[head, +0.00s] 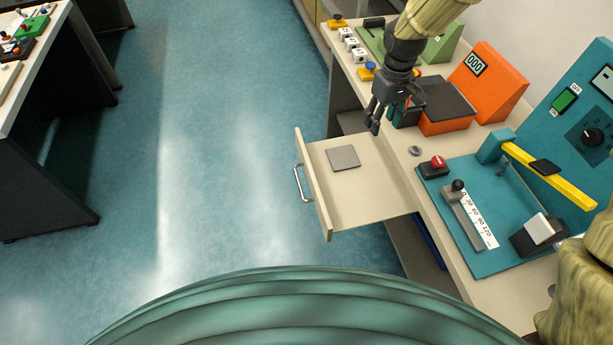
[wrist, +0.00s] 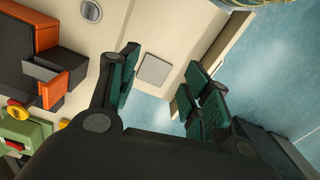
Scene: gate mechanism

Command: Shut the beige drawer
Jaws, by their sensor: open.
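The beige drawer (head: 365,195) is pulled out from under the bench top on its left side in the head view. Its front panel (head: 314,184) carries a metal handle (head: 300,182) facing the open floor. A flat grey square plate (head: 343,158) lies inside the drawer. My gripper (head: 374,122) is open and empty, above the drawer's far side near the bench edge. In the wrist view, the open fingers (wrist: 166,92) frame the drawer (wrist: 183,52), with the grey plate (wrist: 154,70) between them.
On the bench stand an orange box (head: 487,82), a red button (head: 438,161), a slider (head: 462,205) and a yellow barrier arm (head: 550,177) on a teal panel. Blue floor (head: 225,150) left of the drawer is clear. Another table (head: 40,70) stands at the far left.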

